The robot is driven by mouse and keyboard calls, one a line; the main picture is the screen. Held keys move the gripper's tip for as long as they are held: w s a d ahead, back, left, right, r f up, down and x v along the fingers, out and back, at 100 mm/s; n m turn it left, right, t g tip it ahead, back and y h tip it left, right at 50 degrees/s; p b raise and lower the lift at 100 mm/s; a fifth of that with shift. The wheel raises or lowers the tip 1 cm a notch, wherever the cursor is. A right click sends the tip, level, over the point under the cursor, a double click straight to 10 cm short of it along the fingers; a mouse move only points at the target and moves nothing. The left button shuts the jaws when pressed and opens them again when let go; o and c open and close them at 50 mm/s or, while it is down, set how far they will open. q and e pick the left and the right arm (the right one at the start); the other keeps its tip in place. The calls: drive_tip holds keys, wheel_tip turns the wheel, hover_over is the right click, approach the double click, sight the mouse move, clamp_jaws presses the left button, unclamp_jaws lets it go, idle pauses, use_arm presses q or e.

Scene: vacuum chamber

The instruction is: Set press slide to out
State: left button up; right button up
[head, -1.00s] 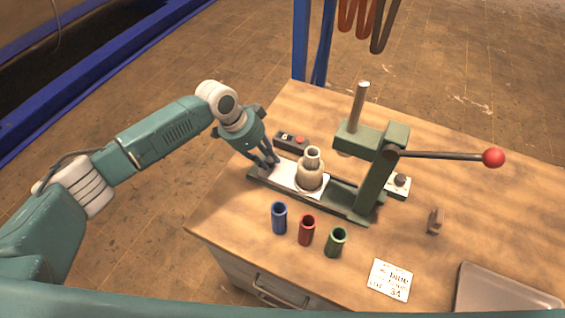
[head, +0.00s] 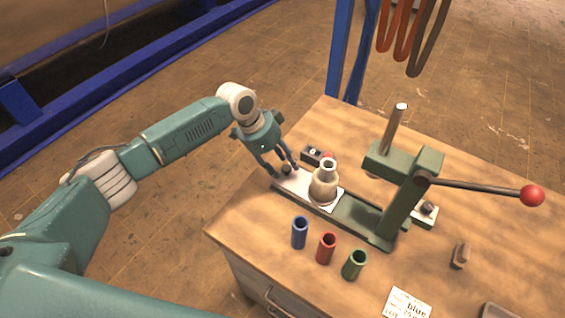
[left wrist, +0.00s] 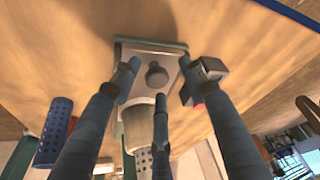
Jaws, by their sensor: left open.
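The press slide (head: 296,183) is a pale metal plate on the green press base (head: 361,218). It sits at the base's left end, out from under the ram, and carries a beige holder (head: 325,185). A dark round knob (left wrist: 157,75) stands on the plate's outer end. My left gripper (head: 281,169) is open at this knob. In the left wrist view its fingers spread around the knob, with visible gaps and no clear contact. My right gripper is not in view.
Blue (head: 300,232), red (head: 326,248) and green (head: 354,264) tubes stand in front of the press. A small control box (head: 318,157) lies behind the slide. The red-knobbed press lever (head: 480,187) reaches right. A card (head: 407,303) lies at the front.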

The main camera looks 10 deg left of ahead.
use_arm(q)
drive_tip(key=shift+r, duration=0.1)
drive_tip(key=v, duration=1.2)
